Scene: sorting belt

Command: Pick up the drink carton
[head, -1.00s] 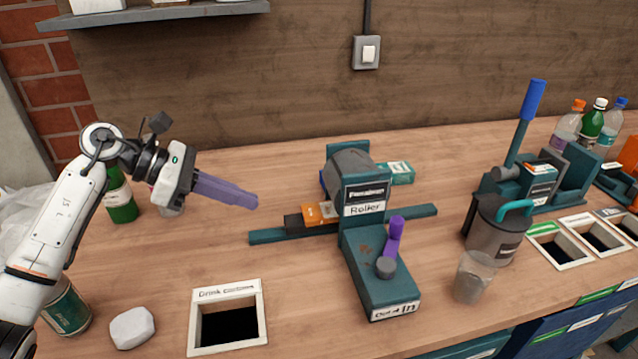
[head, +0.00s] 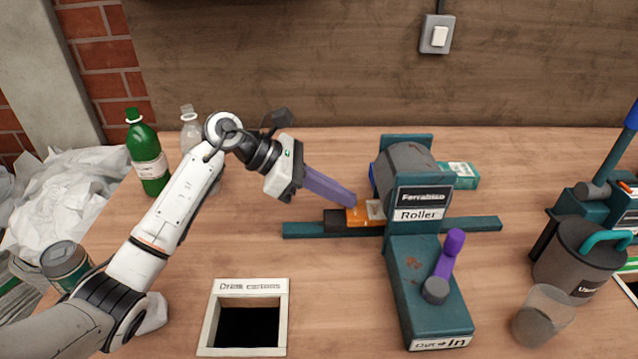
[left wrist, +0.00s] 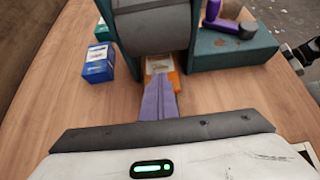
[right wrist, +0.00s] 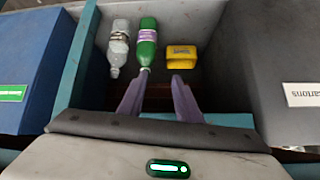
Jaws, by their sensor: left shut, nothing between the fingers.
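A small orange carton (head: 365,214) lies on the roller's teal bar, at the left side of the roller (head: 408,172). A teal carton (head: 462,174) lies behind the roller to the right. A blue carton (left wrist: 98,62) stands on the bench in the left wrist view. Which one is the drink carton I cannot tell for sure. My left gripper (head: 352,198) is shut and empty, its tips just above and beside the orange carton (left wrist: 161,66); touching or apart is unclear. My right gripper (right wrist: 157,88) is open and empty over a bin, seen only in the right wrist view.
The drink cartons slot (head: 285,318) is at the front. A green bottle (head: 148,160), a clear bottle (head: 190,130) and a can (head: 64,264) are left. A grey canister (head: 578,262) and clear cup (head: 543,316) are right. The bin holds bottles (right wrist: 146,45) and a yellow item (right wrist: 181,57).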

